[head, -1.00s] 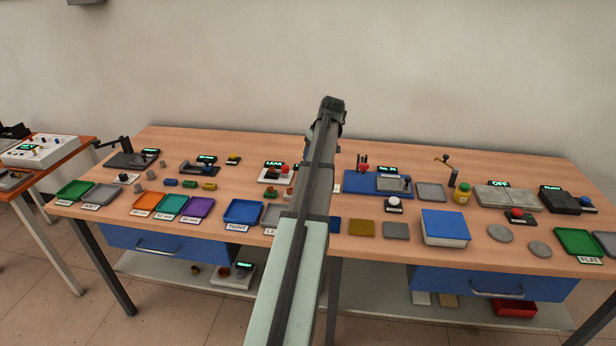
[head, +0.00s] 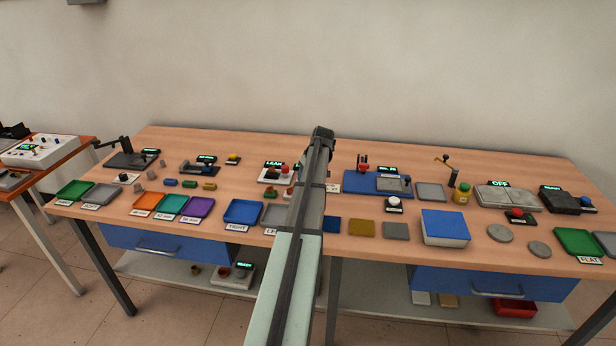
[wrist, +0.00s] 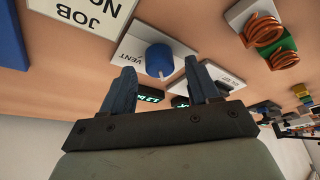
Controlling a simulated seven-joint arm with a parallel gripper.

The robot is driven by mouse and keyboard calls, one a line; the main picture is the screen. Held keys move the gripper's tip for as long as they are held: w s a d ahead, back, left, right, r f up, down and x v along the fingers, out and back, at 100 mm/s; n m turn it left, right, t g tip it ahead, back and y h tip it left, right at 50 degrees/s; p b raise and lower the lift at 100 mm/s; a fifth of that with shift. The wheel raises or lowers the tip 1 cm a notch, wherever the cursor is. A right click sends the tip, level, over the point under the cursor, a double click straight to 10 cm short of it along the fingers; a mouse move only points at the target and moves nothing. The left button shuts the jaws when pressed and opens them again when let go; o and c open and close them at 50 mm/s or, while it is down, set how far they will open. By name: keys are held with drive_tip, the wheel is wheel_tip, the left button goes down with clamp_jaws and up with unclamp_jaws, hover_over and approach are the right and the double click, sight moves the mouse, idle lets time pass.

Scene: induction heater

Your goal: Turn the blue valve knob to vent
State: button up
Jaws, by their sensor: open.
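The blue valve knob (wrist: 160,62) shows in the wrist view on a white plate (wrist: 128,48). A pale mark on the knob points toward the bottom of the picture. The word VENT is on the plate left of the knob; another label on the right is partly hidden by a finger. My gripper (wrist: 159,68) is open, its two dark fingers on either side of the knob in the picture. I cannot tell whether they touch it or how deep they reach. In the head view my arm hides the knob and the fingers.
A white JOB card (wrist: 88,12) and a blue object (wrist: 10,40) lie left. In the head view, a blue base (head: 357,182) with a red part stands right of my arm.

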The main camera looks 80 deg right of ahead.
drive_tip(key=shift+w+d+f, duration=0.15)
drive_tip(key=shift+f, duration=0.3)
drive_tip(key=shift+c, duration=0.2)
drive_tip(key=c, duration=1)
